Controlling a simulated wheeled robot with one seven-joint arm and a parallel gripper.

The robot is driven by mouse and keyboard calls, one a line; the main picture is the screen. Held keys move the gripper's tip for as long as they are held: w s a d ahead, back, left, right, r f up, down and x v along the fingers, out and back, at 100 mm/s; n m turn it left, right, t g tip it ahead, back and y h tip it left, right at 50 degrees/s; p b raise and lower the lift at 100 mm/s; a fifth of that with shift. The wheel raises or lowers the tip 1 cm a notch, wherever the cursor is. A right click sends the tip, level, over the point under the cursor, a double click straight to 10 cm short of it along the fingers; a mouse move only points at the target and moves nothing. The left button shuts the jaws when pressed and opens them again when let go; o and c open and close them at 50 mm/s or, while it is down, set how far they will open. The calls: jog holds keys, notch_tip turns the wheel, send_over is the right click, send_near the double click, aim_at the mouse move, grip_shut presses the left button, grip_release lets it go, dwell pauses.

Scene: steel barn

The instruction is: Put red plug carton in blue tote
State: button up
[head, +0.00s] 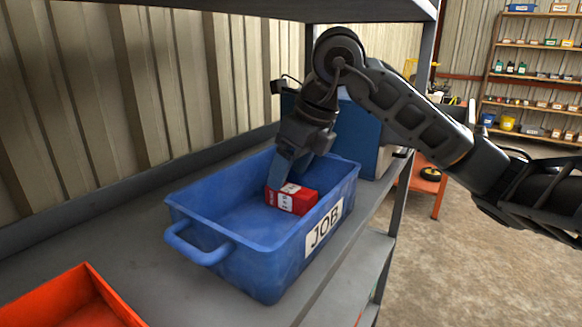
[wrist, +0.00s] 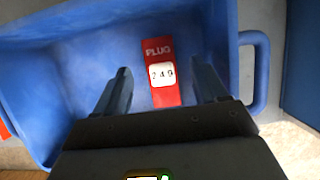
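The blue tote (head: 190,208) stands on a grey shelf, with a white "JOB" label on its long side. The red plug carton (head: 292,203) lies inside the tote, towards its far right end. My gripper (head: 290,176) points down into the tote over the carton. In the wrist view my gripper's fingers (wrist: 161,75) are apart, with a gap on each side of the carton. The fingers look open and hold nothing.
An orange bin (head: 85,300) sits on the shelf at front left. A blue box (head: 358,135) stands behind the tote. A corrugated wall (head: 110,80), an upper shelf (head: 360,9) and a grey post (head: 427,60) bound the space. Bare shelf lies left of the tote.

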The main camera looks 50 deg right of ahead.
aim_at(297, 190)
jog(key=shift+r+p, duration=0.85)
jog(key=shift+p, duration=0.35)
jog(key=shift+s+r+b, duration=0.25)
jog(key=shift+r+b, duration=0.05)
jog(key=shift+b, duration=0.25)
jog(key=shift+v, duration=0.85)
jog(key=s+b, duration=0.3)
jog(key=s, duration=0.8)
jog(key=shift+s+d, duration=0.15)
jog(key=shift+d, duration=0.05)
jog(key=shift+s, duration=0.4)
jog(key=shift+a, duration=0.1)
